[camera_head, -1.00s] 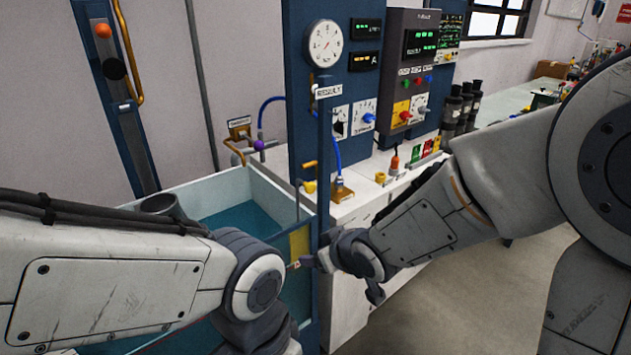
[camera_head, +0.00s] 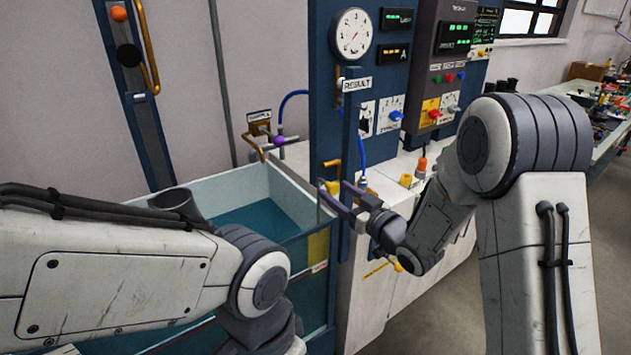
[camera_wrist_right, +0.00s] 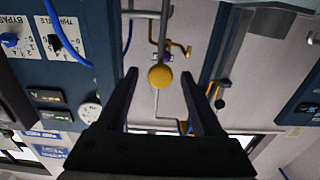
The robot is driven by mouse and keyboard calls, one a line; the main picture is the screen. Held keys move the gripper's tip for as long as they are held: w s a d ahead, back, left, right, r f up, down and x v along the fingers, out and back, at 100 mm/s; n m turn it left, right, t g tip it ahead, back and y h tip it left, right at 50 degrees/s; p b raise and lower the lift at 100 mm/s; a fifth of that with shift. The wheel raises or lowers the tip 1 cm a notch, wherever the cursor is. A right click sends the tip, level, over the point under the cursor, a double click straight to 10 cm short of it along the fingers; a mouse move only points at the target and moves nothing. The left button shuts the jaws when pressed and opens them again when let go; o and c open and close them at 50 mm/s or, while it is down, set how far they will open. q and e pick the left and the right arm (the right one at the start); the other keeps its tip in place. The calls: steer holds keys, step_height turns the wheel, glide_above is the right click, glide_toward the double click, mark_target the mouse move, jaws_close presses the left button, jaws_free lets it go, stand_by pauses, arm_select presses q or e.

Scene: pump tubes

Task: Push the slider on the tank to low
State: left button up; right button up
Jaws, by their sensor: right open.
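The tank (camera_head: 262,166) is a pale open box with teal liquid, left of centre in the head view. A dark upright post labelled RESULT (camera_head: 356,85) stands at its right corner. My right gripper (camera_head: 338,200) is beside this post, above the tank's right rim. In the right wrist view its fingers (camera_wrist_right: 159,82) are open and apart, with a round yellow knob (camera_wrist_right: 160,76) showing between the tips. I cannot tell if they touch it. I cannot clearly make out the slider or its marks. My left gripper is outside the picture; only its arm shows.
A blue panel with a round gauge (camera_head: 353,34) and dials stands behind the post. A white bench (camera_head: 360,300) is right of the tank. A blue column (camera_head: 140,110) with an orange ball rises at the left wall. My left arm covers the tank's front.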

mark_target(325, 182)
steer(key=shift+p+x, duration=0.3)
steer(key=shift+x, duration=2.25)
jaws_close()
steer(key=shift+a, duration=0.1)
